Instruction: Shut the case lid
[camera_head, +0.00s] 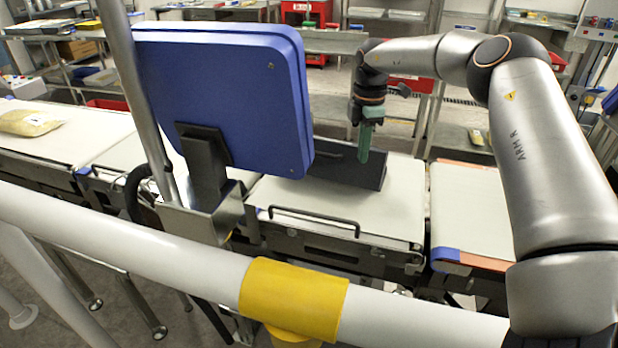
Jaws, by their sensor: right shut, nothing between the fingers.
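A dark grey case (347,171) stands on the white belt in the middle, partly hidden behind the blue display panel. Its long front side shows; I cannot clearly tell how far its lid stands open. My right gripper (364,158) comes down from the arm at the right, with green fingers pointing downward. The fingers are shut and empty, at the upper edge of the case near its right end. I cannot tell whether they touch it. My left gripper is not in view.
The blue display panel (225,90) on its post blocks the view of the case's left part. A white rail (130,240) with a yellow sleeve (292,298) crosses the foreground. The belt (405,195) is bare right of the case. A filled bag (28,122) lies far left.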

